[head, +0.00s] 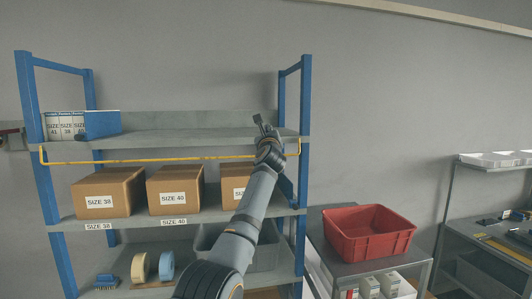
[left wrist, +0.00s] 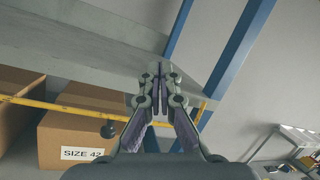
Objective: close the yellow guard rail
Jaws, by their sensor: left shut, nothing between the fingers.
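The yellow guard rail (head: 150,160) runs almost level across the front of the blue shelving, just below the upper shelf. Its ends bend upward near the blue posts. In the left wrist view the rail (left wrist: 60,107) passes in front of the boxes and goes behind my gripper. My left gripper (head: 259,120) is raised near the right end of the rail, in front of the upper shelf. Its fingers (left wrist: 158,85) are shut and empty. My arm hides part of the rail and the right box. My right gripper is not in view.
Cardboard boxes (head: 107,192) stand on the middle shelf. Folders (head: 68,125) stand on the upper shelf. A red bin (head: 368,232) sits on a table at right. A blue post (head: 304,120) is close beside my left gripper.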

